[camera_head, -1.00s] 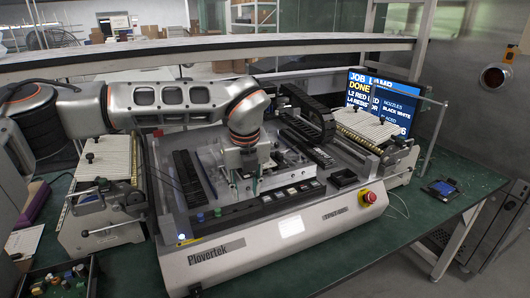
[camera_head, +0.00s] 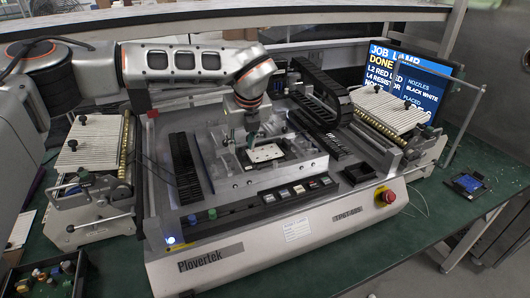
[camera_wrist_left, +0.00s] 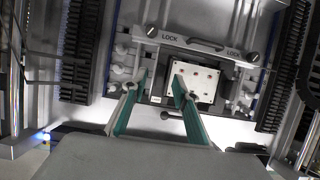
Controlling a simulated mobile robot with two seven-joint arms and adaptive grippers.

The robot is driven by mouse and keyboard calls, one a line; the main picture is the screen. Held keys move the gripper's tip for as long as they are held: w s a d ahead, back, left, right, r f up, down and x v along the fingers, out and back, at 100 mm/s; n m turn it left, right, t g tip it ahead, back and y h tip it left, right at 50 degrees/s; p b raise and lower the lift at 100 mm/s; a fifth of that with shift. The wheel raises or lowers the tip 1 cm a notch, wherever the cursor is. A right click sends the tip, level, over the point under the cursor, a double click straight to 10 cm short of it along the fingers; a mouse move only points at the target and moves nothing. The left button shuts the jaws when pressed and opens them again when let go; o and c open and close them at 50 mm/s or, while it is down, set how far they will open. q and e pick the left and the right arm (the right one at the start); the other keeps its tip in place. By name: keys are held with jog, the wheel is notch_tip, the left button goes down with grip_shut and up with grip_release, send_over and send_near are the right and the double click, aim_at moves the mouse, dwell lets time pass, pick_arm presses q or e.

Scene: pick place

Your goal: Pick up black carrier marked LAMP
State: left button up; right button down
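The black carrier (camera_head: 283,151) lies in the nest at the middle of the placement machine, with a white board (camera_head: 265,152) on it. In the left wrist view the dark carrier (camera_wrist_left: 213,84) frames the white board (camera_wrist_left: 195,80), below two knobs marked LOCK. A small label at its lower left corner is too small to read. My left gripper (camera_head: 238,140) is just above and left of the board in the head view. Its teal fingers (camera_wrist_left: 157,86) stand apart with nothing visibly held, overlapping the carrier's left part in the wrist view. My right gripper is not in view.
Feeders (camera_head: 95,155) stand at the left and more (camera_head: 390,110) at the right. A black cable chain (camera_head: 322,88) lies behind the nest. A row of buttons (camera_head: 298,190) and a red stop button (camera_head: 387,196) are in front. The screen (camera_head: 410,75) reads JOB LAMP, DONE.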

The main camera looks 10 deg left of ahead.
pick_arm(q)
jog(key=shift+x, duration=1.4)
grip_shut()
jog(key=shift+r, duration=0.15)
